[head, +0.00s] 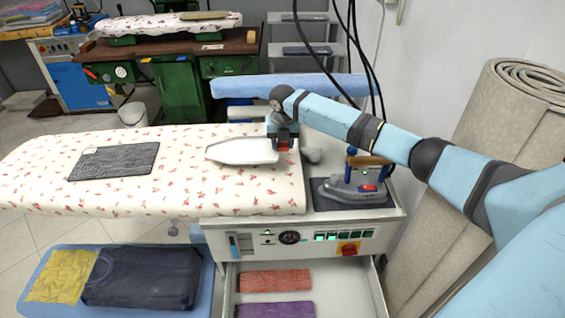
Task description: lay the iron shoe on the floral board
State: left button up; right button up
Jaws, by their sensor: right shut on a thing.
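The iron shoe (240,151) is a pale, flat plate with a pointed tip, and its tip points left. My right gripper (284,145) is shut on its right, blunt end. The shoe is over the right part of the floral board (210,190), a long white padded board with small red flowers. I cannot tell whether the shoe touches the cloth or hangs just above it. The gripper hides part of the shoe's right end. My left gripper is not in view.
A dark grey pad (114,161) lies on the board's left part. A steam iron (352,184) stands on a dark rest (375,197) to the right. Below, an open drawer (345,290) holds red and purple folded cloths. A rolled carpet (500,125) leans at the right wall.

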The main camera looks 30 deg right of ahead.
aim_at(283, 160)
notch_tip(283, 160, down, 4)
jog(key=b, duration=0.4)
jog(key=shift+f, duration=0.2)
jog(key=shift+r, duration=0.15)
jog(key=o, duration=0.9)
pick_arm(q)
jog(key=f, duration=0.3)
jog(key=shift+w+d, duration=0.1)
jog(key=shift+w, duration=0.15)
pick_arm(e)
jog(key=r+p, duration=0.2)
jog(key=p, duration=0.1)
jog(key=r+p, duration=0.2)
jog(key=r, duration=0.1)
jog(key=s+r+p, duration=0.1)
jog(key=r+p, duration=0.1)
jog(key=p, duration=0.1)
jog(key=shift+a+r+p, duration=0.25)
jog(key=shift+r+p, duration=0.05)
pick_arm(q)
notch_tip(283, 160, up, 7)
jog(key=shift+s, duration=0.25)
pick_arm(e)
jog(key=shift+f, duration=0.1)
